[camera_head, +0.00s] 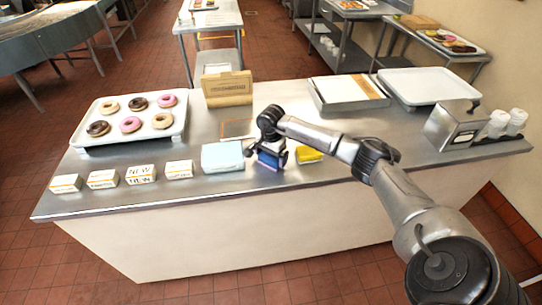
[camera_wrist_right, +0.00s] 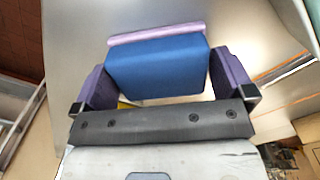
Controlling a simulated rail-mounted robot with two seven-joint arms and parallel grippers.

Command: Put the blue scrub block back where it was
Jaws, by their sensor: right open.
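The blue scrub block (camera_head: 268,158) is at the front of the metal counter, partly hidden by my right gripper (camera_head: 270,152). In the right wrist view the blue block (camera_wrist_right: 158,66) has a lilac strip along its far edge. It lies between the two purple fingers of my right gripper (camera_wrist_right: 162,88), which are open on either side of it. I cannot tell whether either finger touches it. A yellow block (camera_head: 308,155) lies just to its right. My left gripper is not in view.
A donut tray (camera_head: 95,138) is at the left. A shallow box (camera_head: 345,92), white tray (camera_head: 428,85) and cup dispenser (camera_head: 453,125) stand right. The counter's front edge is close.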

